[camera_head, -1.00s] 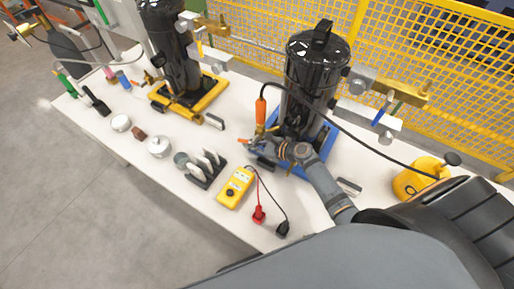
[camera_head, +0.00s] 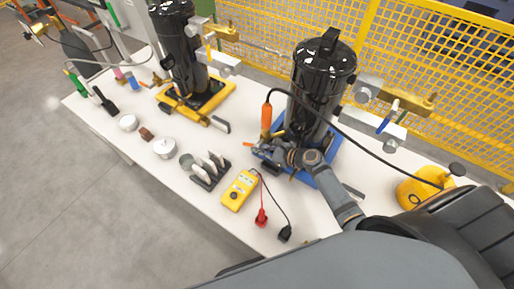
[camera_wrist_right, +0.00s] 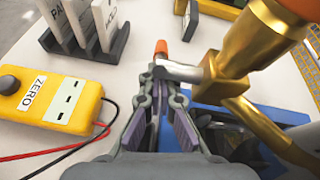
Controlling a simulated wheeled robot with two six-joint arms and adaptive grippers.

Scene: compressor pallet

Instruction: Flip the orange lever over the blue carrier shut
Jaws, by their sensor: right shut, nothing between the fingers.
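The blue carrier (camera_head: 332,172) holds a black compressor (camera_head: 322,85) upright on the white table. The orange lever shows in the right wrist view as an orange tip (camera_wrist_right: 161,48) on a silver arm (camera_wrist_right: 181,71), beside a brass fitting. My right gripper (camera_head: 264,149) is at the carrier's near left edge, shut and empty. In the wrist view its fingertips (camera_wrist_right: 160,76) are right by the silver arm, just on the near side of the orange tip; I cannot tell whether they touch. In the head view the lever is small and mostly hidden by the gripper. My left gripper is out of view.
An orange-handled tool (camera_head: 267,115) with a black hose stands close to the gripper. A yellow meter (camera_head: 238,190) with red and black leads and a dark rack (camera_head: 209,177) lie left. A second compressor stands on a yellow carrier (camera_head: 170,103). A yellow can (camera_head: 418,190) is at right.

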